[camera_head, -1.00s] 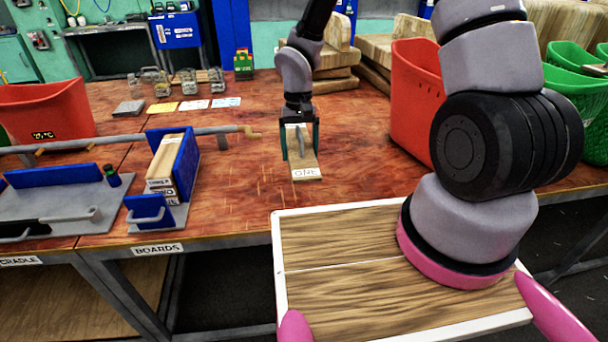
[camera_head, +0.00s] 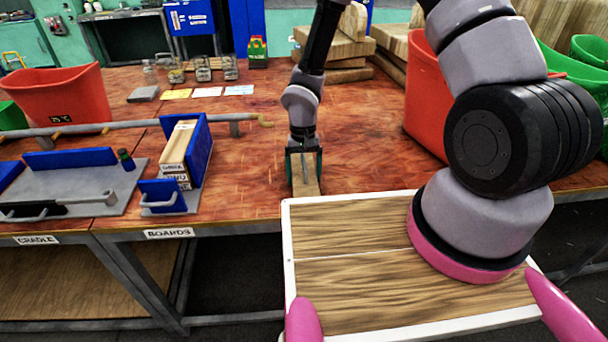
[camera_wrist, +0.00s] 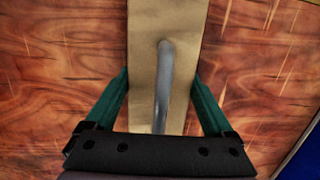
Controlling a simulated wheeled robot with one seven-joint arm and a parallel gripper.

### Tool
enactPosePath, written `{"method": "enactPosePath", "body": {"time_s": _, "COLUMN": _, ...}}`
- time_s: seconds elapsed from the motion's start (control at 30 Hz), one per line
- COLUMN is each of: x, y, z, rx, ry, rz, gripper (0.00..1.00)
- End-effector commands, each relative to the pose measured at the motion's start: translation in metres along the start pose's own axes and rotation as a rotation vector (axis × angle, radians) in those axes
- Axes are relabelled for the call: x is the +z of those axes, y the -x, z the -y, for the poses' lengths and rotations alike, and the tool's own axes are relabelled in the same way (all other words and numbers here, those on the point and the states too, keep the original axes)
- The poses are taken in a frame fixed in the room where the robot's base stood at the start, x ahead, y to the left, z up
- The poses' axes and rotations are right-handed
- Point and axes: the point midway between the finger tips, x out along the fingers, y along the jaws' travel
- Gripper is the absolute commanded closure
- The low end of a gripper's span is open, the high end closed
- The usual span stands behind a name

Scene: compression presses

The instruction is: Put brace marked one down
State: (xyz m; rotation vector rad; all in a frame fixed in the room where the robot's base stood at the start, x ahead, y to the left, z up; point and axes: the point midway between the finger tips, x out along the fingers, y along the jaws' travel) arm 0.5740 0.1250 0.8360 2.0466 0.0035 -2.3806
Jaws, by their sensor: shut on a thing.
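The brace marked one (camera_head: 307,188) is a pale wooden board with a grey bent handle, near the front edge of the red-brown wooden table. My gripper (camera_head: 305,176) is shut on it, with a green finger on each side. In the wrist view, the brace (camera_wrist: 166,18) runs up the middle between the fingers of my gripper (camera_wrist: 160,88), with its handle on top. Its marked near end is hidden behind my own deck in the head view. I cannot tell whether its underside touches the table.
At left stand the boards rack (camera_head: 200,160) with marked boards and the cradle plate (camera_head: 75,195). Red bins stand at the left (camera_head: 68,100) and right (camera_head: 425,105). Several jars and cards (camera_head: 207,92) lie farther back. The table (camera_head: 255,130) is clear around my gripper.

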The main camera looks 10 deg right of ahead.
Motion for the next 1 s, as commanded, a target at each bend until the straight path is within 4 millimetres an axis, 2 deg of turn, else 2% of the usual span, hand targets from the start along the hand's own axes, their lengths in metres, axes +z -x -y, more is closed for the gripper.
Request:
{"method": "enactPosePath", "body": {"time_s": 0.23, "x": -0.001, "y": -0.002, "z": 0.000, "rx": 0.000, "ry": 0.000, "rz": 0.000, "gripper": 1.00}}
{"method": "enactPosePath", "body": {"time_s": 0.27, "x": -0.001, "y": -0.002, "z": 0.000, "rx": 0.000, "ry": -0.001, "rz": 0.000, "gripper": 0.01}}
{"method": "enactPosePath", "body": {"time_s": 0.53, "x": 0.000, "y": -0.001, "z": 0.000, "rx": 0.000, "ry": -0.001, "rz": 0.000, "gripper": 0.00}}
{"method": "enactPosePath", "body": {"time_s": 0.63, "x": -0.001, "y": 0.007, "z": 0.000, "rx": -0.002, "ry": -0.001, "rz": -0.002, "gripper": 0.00}}
{"method": "enactPosePath", "body": {"time_s": 0.77, "x": -0.001, "y": 0.028, "z": 0.000, "rx": -0.002, "ry": -0.003, "rz": -0.004, "gripper": 0.00}}
{"method": "enactPosePath", "body": {"time_s": 1.0, "x": -0.002, "y": 0.081, "z": 0.000, "rx": -0.002, "ry": -0.002, "rz": -0.006, "gripper": 0.00}}
